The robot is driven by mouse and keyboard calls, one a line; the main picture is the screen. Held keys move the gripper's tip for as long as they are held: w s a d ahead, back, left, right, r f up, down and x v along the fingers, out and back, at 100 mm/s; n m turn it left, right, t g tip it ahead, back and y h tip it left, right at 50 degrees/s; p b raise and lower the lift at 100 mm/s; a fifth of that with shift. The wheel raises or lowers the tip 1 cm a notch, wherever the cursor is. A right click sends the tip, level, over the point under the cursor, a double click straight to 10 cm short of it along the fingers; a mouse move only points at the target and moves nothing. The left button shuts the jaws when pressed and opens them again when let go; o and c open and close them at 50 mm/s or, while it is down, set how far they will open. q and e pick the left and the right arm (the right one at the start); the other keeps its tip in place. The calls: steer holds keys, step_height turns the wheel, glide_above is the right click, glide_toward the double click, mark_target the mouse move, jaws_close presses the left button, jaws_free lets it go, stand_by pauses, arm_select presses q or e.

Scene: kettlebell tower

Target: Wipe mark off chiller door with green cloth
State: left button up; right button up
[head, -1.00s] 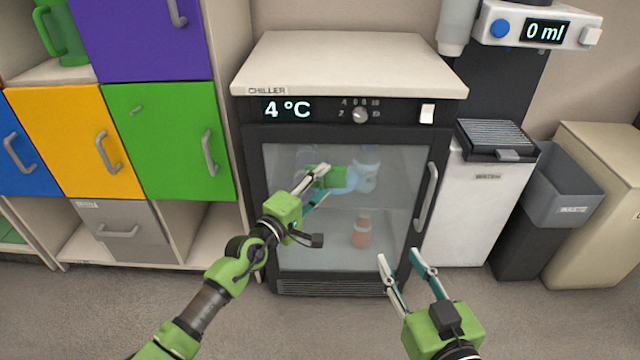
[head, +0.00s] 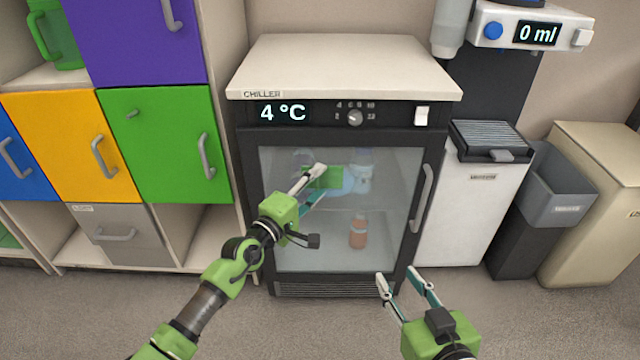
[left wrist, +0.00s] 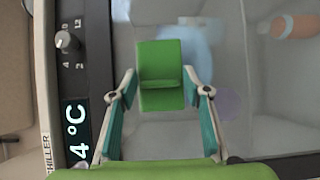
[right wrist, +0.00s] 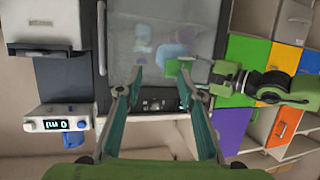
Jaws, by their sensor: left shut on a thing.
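The chiller (head: 345,97) has a glass door with a dark frame and a grey handle (head: 422,198). My left gripper (head: 318,180) is shut on the green cloth (head: 326,178), at the upper middle of the glass. In the left wrist view the cloth (left wrist: 160,60) is a green block between the fingers; whether it touches the glass is hard to tell. A pale blue mark (head: 352,183) shows beside the cloth, partly covered by it; it also shows in the left wrist view (left wrist: 203,50). My right gripper (head: 398,277) is open and empty, low before the door.
Behind the glass stands an orange bottle (head: 358,232). Coloured cabinets (head: 165,145) are at the left. The floor in front is clear.

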steer(key=shift+s+d+f, duration=0.1)
steer(key=shift+s+f, duration=0.1)
steer(key=shift+f, duration=0.15)
steer(key=shift+w+r, duration=0.1)
steer(key=shift+r, duration=0.05)
arm_select(q)
steer(key=shift+w+b, duration=0.35)
steer(key=shift+w, duration=0.15)
arm_select(e)
steer(key=shift+w+a+r+t+y, duration=0.15)
steer(key=shift+w+r+t, duration=0.1)
steer(key=shift+r, duration=0.35)
steer(key=shift+w+a+r+t+y, duration=0.15)
steer(key=shift+r+t, duration=0.15)
steer(key=shift+r, duration=0.25)
steer(key=shift+w+a+r+t, duration=0.15)
steer(key=shift+r+t, duration=0.1)
steer(key=shift+r, duration=0.35)
arm_select(q)
steer(key=shift+w, duration=0.3)
arm_select(e)
steer(key=shift+w+a+r+t, duration=0.15)
steer(key=shift+r+t, duration=0.25)
steer(key=shift+r, duration=0.3)
steer(key=shift+w+a+r+t, duration=0.1)
steer(key=shift+r+t, duration=0.3)
steer(key=shift+r, duration=0.3)
steer(key=shift+r, duration=0.1)
